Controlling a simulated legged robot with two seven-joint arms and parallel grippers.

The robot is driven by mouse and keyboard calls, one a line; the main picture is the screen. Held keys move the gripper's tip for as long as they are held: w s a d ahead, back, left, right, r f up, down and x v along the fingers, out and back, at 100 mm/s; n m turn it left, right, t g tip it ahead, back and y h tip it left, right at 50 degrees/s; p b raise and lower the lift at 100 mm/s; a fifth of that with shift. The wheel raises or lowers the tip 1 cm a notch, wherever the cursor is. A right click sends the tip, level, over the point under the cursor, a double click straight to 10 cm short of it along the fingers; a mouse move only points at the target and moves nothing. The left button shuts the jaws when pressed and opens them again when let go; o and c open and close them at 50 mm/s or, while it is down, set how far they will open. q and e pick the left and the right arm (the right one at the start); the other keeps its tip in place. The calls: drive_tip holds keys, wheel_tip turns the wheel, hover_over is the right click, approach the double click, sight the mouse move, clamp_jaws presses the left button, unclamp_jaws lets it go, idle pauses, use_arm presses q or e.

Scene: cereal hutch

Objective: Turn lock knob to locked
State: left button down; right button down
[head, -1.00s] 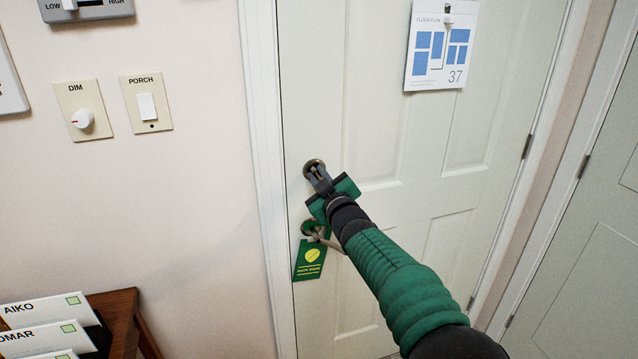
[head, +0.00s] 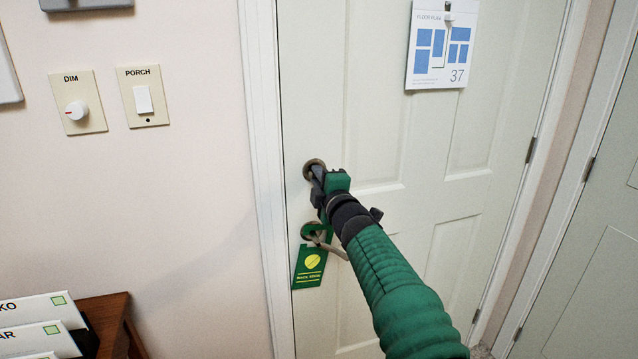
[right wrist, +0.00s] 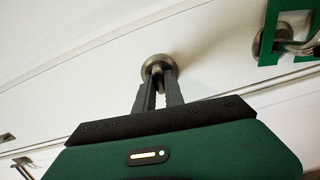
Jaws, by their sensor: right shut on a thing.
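The lock knob (head: 312,167) is a round bronze-coloured fitting on the pale door (head: 410,130), above the door handle. In the right wrist view its round plate (right wrist: 155,66) shows just beyond my fingertips, with a small thumb-turn between them. My right gripper (head: 318,176) is shut on the thumb-turn; in the right wrist view its two dark fingers (right wrist: 157,78) close around it. The fingers hide much of the thumb-turn, so I cannot read its exact angle. My left gripper is not in view.
Just below, the lever door handle (head: 335,247) carries a green hanging tag (head: 309,268). A floor plan sheet (head: 440,45) hangs higher on the door. Left on the wall are the dimmer (head: 77,109) and porch switch (head: 143,99). A wooden stand with name cards is lower left.

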drive_tip(key=shift+a+f+n, duration=0.15)
drive_tip(key=shift+f+n, duration=0.1)
drive_tip(key=shift+n, duration=0.35)
drive_tip(key=c, duration=1.6)
unclamp_jaws()
drive_tip(key=shift+o, duration=0.8)
drive_tip(key=shift+a, duration=0.1)
drive_tip(key=shift+r, duration=0.1)
drive_tip(key=shift+b, duration=0.3)
drive_tip(key=b+v, duration=1)
drive_tip(key=v, duration=0.7)
drive_tip(key=shift+b, duration=0.4)
